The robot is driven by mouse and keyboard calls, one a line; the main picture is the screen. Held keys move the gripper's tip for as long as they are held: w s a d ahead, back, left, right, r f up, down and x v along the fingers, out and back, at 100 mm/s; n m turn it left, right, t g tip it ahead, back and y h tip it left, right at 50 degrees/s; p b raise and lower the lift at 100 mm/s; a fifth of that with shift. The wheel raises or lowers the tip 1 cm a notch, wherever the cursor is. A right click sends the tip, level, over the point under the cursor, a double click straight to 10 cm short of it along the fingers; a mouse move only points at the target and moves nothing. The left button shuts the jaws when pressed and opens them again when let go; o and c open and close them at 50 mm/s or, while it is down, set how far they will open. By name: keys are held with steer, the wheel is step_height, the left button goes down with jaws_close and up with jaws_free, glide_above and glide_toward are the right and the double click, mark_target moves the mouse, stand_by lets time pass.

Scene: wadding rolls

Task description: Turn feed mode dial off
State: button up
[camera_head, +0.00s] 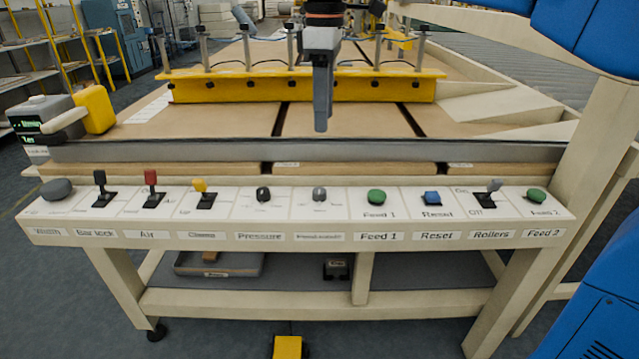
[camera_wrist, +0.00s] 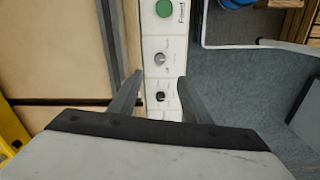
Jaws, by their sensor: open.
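A small grey dial (camera_head: 319,194) sits on the white control panel (camera_head: 291,212), between the black Pressure dial (camera_head: 263,194) and the green Feed 1 button (camera_head: 376,197). The label under the grey dial is too blurred to read surely. My gripper (camera_head: 321,128) points down, above and behind the panel in the head view. In the wrist view my gripper (camera_wrist: 159,80) is open and empty, its fingers spread to either side of the panel strip. The grey dial (camera_wrist: 160,59) shows just beyond the fingertips, and the black dial (camera_wrist: 160,96) between the fingers.
Left of the dials stand black, red and yellow levers (camera_head: 151,188). To the right are a blue Reset button (camera_head: 432,198), the Rollers switch (camera_head: 489,193) and a green Feed 2 button (camera_head: 536,195). A grey bar (camera_head: 300,150) and a yellow beam (camera_head: 300,88) lie behind.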

mark_target(319, 190)
steer(key=f, duration=1.7)
steer(key=shift+w+a+f, duration=0.1)
steer(key=shift+a, duration=0.3)
steer(key=c, duration=1)
steer(key=shift+c, duration=0.2)
